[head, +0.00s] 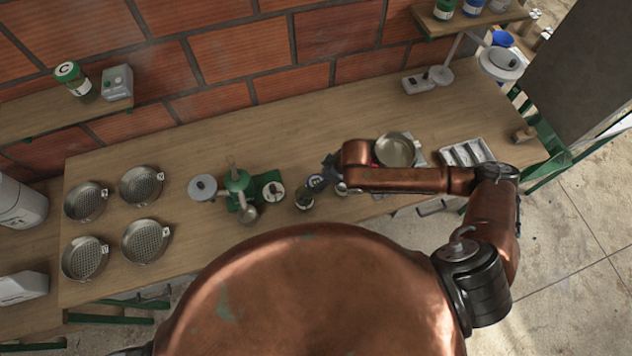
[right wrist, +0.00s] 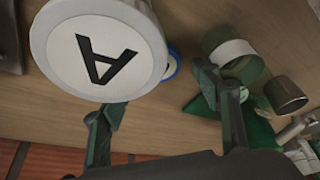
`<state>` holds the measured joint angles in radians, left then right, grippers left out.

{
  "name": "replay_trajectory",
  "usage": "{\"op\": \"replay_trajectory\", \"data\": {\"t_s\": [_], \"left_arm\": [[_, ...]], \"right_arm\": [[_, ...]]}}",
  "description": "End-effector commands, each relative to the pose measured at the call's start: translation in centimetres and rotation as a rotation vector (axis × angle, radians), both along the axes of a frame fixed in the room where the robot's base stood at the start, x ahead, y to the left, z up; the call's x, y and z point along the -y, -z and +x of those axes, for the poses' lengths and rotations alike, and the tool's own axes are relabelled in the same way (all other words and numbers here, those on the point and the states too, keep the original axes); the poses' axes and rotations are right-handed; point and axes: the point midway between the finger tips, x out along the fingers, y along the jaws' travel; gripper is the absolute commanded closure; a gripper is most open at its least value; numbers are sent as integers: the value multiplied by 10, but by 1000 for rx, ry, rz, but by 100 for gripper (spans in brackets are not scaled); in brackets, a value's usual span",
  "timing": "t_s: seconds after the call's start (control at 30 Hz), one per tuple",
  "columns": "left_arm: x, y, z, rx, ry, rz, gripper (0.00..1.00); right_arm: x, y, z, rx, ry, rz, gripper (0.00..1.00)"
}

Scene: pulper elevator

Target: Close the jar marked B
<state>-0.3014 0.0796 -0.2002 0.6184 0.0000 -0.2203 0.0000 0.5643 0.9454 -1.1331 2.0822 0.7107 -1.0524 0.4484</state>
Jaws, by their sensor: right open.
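A blue-rimmed lid with a white top (head: 317,181) shows beside a dark green glass jar (head: 303,199) on the table, left of my right gripper (head: 335,168). Its mark is too small to read. I see no B anywhere. In the right wrist view a large white lid marked A (right wrist: 98,50) stands close to the camera, and part of a blue rim (right wrist: 173,66) shows behind it. My right gripper is open; its two fingers (right wrist: 165,113) show with nothing held between them. In the head view its fingertips are partly hidden. My left gripper is not in view.
A green grinder-like device (head: 238,183) stands left of the jar. Several round sieves (head: 142,185) sit at the left. A metal pan (head: 397,150) and a slotted tray (head: 466,152) are at the right. A jar marked C (head: 72,77) stands on the wall shelf.

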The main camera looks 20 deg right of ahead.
Motion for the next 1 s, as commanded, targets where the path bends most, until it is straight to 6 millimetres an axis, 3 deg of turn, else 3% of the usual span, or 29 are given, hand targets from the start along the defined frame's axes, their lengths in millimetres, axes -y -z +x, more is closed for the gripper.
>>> {"op": "replay_trajectory", "data": {"t_s": [0.3, 0.67, 0.93, 1.0], "left_arm": [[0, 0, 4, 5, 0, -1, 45], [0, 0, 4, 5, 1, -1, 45], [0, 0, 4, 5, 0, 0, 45], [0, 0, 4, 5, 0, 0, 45]], "right_arm": [[-10, 38, 12, 0, -1, -1, 42], [-10, 39, 12, 0, -1, -2, 42], [-10, 39, 12, -1, -1, -2, 60], [-10, 39, 12, 0, -1, -1, 61]]}}
